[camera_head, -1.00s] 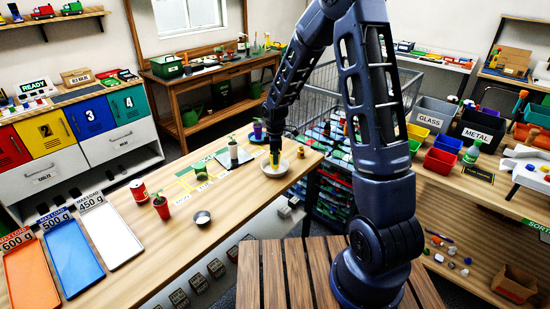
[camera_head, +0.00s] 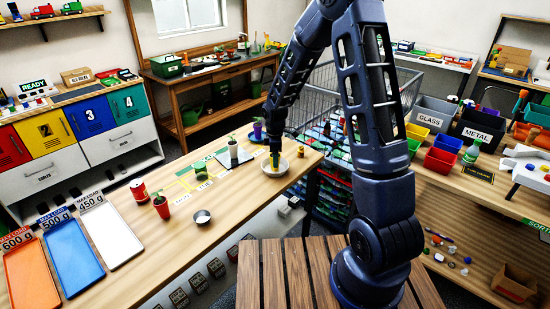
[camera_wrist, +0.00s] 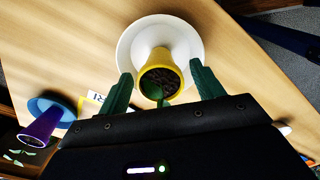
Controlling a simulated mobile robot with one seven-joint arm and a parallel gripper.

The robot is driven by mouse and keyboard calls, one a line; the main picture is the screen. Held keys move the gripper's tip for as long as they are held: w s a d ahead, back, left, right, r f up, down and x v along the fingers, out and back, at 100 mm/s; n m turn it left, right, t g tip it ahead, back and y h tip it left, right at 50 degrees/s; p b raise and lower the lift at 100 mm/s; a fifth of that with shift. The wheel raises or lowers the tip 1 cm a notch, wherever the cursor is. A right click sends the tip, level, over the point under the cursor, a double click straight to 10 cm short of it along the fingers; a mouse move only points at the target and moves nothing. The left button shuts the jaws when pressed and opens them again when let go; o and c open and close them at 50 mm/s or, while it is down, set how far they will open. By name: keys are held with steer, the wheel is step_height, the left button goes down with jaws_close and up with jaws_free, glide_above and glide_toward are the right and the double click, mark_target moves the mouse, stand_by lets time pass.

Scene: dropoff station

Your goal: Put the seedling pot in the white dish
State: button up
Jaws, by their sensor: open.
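A yellow seedling pot (camera_wrist: 160,80) with dark soil and a green sprout stands in the white dish (camera_wrist: 130,45) in the wrist view. My gripper (camera_wrist: 163,88) is open, one dark green finger on each side of the pot with a gap visible at both. In the head view the white dish (camera_head: 284,171) is near the table's far right end. The yellow pot (camera_head: 275,162) shows inside its rim, with my gripper (camera_head: 275,150) right above it, partly covering it.
A purple pot (camera_wrist: 40,127) on a blue saucer (camera_wrist: 62,115) is beside the dish. Coloured trays (camera_head: 72,255) lie at the front left.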

step_height(320, 180, up, 12)
steer(key=s+d+r+m+t, duration=0.1)
steer(key=s+d+r+m, duration=0.4)
steer(key=d+r, duration=0.35)
steer(key=s+d+r+m+t, duration=0.1)
steer(key=s+d+r+m, duration=0.2)
steer(key=s, duration=0.5)
steer(key=s+d+r+m+t, duration=0.1)
steer(key=s+d+r+m, duration=0.2)
steer(key=s+d+m, duration=0.2)
steer(key=s+d+r+m+t, duration=0.1)
steer(key=s+d+r+m, duration=0.3)
steer(key=s, duration=0.6)
steer(key=shift+s+d+m+t, duration=0.3)
steer(key=shift+d+m, duration=0.2)
steer(key=shift+d, duration=0.3)
